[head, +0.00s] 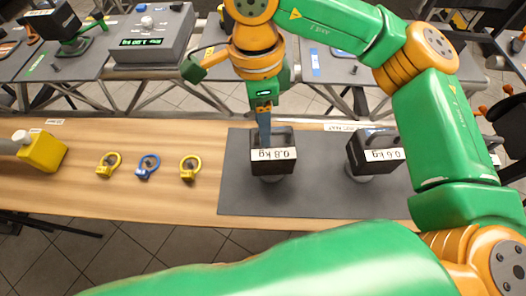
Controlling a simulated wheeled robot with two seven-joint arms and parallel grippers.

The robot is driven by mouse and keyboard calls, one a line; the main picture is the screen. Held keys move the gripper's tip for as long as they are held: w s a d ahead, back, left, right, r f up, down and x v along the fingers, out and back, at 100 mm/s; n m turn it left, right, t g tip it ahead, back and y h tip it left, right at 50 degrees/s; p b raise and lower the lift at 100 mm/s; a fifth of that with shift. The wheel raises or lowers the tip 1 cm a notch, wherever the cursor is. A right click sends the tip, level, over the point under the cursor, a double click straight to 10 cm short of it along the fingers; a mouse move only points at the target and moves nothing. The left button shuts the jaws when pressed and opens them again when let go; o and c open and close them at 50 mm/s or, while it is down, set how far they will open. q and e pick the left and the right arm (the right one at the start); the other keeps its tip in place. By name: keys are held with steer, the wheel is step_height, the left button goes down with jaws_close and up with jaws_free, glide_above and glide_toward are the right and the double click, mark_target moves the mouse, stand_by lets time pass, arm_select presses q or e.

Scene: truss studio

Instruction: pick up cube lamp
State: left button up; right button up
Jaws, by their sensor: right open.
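Two black cube lamps with top handles stand on the grey mat (236,190), each on a short round foot. The nearer-to-centre cube lamp (286,166) has a white label reading 0.8 kg, upside down. The other cube lamp (368,152), to its right, reads 0.6 kg. My right gripper (265,140) points down at the handle of the 0.8 kg lamp, with its fingers overlapping the handle's left part. It is open; I cannot tell whether the fingers touch the handle. My left gripper is out of view.
A yellow block (43,151) with a grey rod lies at the left end of the wooden table (120,205). A blue ring (147,166) stands between two yellow rings. A grey scale (152,38) sits on the table behind. The wood in front of the rings is clear.

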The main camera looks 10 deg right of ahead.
mark_target(273, 132)
steer(key=shift+w+d+f+h, duration=0.15)
steer(key=shift+w+d+h, duration=0.35)
steer(key=shift+w+d, duration=0.3)
steer(key=f+p, duration=0.1)
steer(key=f, duration=0.1)
steer(key=d+f+p, duration=0.1)
steer(key=f, duration=0.2)
steer(key=shift+d+f+p, duration=0.1)
steer(key=shift+f+p, duration=0.15)
steer(key=shift+p, duration=0.1)
steer(key=shift+w+f, duration=0.1)
steer(key=shift+f, duration=0.3)
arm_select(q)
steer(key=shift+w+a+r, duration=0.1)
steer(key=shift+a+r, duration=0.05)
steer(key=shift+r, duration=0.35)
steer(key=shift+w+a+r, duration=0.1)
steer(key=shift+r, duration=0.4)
arm_select(e)
jaws_close()
steer(key=shift+r, duration=0.1)
